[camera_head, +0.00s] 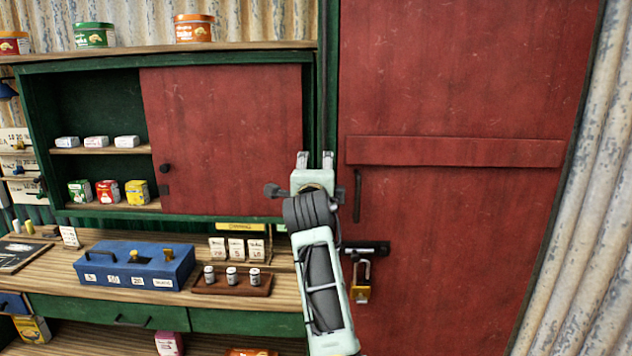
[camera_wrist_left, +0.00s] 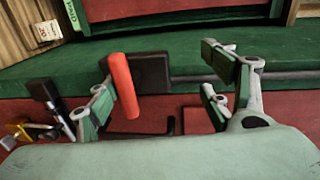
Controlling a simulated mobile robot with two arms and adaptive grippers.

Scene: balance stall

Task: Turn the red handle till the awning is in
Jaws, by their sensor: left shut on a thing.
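The red handle (camera_wrist_left: 124,86) shows in the left wrist view, between the fingers of my left gripper (camera_wrist_left: 165,90) and close to the finger on the left. A dark block (camera_wrist_left: 152,74) sits behind it on a green post. In the head view my left gripper (camera_head: 315,160) points up at the post between the red cupboard and the red door. It hides the handle there. The awning is not in either view. My right gripper is not in view.
The red door (camera_head: 450,220) with a bolt and a brass padlock (camera_head: 360,293) is right of my arm. Left are the cupboard with a red sliding panel (camera_head: 225,140), a blue cash box (camera_head: 135,265), and a brown tray (camera_head: 215,286) of small weights on the counter.

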